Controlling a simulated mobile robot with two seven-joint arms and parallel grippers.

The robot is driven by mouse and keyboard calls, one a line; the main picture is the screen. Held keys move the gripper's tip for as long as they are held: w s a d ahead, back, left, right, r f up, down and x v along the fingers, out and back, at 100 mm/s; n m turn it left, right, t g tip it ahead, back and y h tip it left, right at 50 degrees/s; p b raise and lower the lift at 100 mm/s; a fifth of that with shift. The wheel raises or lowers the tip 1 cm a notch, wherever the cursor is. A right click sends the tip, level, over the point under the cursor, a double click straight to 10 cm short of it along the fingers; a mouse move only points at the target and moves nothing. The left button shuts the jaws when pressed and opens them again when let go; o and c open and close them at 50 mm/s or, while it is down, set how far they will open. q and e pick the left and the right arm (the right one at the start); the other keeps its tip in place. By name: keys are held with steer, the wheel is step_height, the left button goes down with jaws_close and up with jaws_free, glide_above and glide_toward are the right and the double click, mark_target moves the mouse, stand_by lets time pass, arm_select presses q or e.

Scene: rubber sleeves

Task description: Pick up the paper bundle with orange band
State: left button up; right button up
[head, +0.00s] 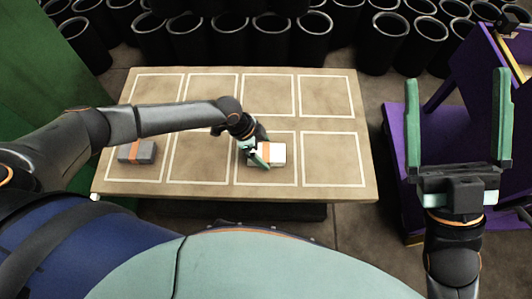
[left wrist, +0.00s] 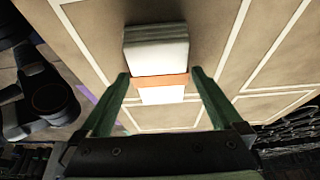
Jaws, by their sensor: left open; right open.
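The paper bundle (head: 278,153), white with an orange band, lies in a near-row square of the table, right of centre. In the left wrist view the bundle (left wrist: 157,55) shows its white top, layered grey side and orange band (left wrist: 162,81). My left gripper (head: 259,154) is at the bundle and covers part of it. In the left wrist view its open fingers (left wrist: 160,76) stand on either side of the bundle near the band, with gaps visible. My right gripper (head: 456,80) is open and empty, raised at the right, away from the table.
A grey block with an orange band (head: 148,151) lies in the near-left square. The table (head: 369,170) has white-outlined squares, mostly empty. Several black bins (head: 291,40) stand behind it. A purple frame (head: 398,130) is at the right, a green panel (head: 40,70) at the left.

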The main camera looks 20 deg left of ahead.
arm_select(q)
steer(key=c, duration=1.2)
steer(key=shift+c, duration=0.2)
steer(key=shift+r, duration=0.2)
